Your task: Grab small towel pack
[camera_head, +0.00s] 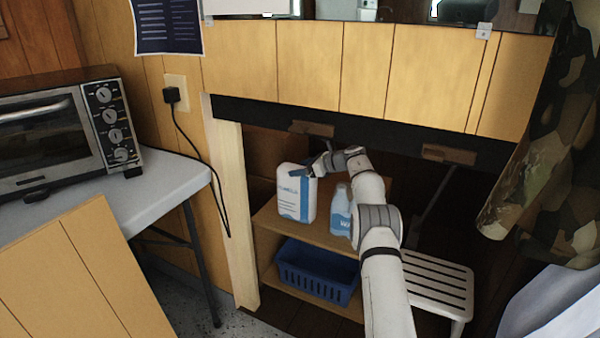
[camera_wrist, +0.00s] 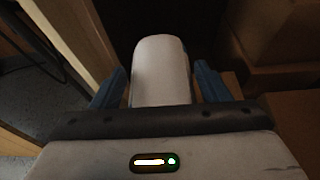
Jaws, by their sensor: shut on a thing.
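The small towel pack (camera_head: 296,196) is a white, rounded block with a blue lower label. In the head view it stands upright at the left of a wooden shelf, and I cannot tell whether it still touches the board. My gripper (camera_head: 309,171) is at its top, with the arm reaching in from the lower right. In the wrist view the white pack (camera_wrist: 161,72) sits between the two blue fingers of my gripper (camera_wrist: 162,85), which are shut on it. Its label is hidden there.
A blue-and-white bottle (camera_head: 339,214) stands just right of the pack. A blue basket (camera_head: 318,272) is on the lower shelf. A wooden post (camera_head: 232,210) is close on the left, the dark counter edge (camera_head: 365,136) above. A white slatted stool (camera_head: 437,285) stands right.

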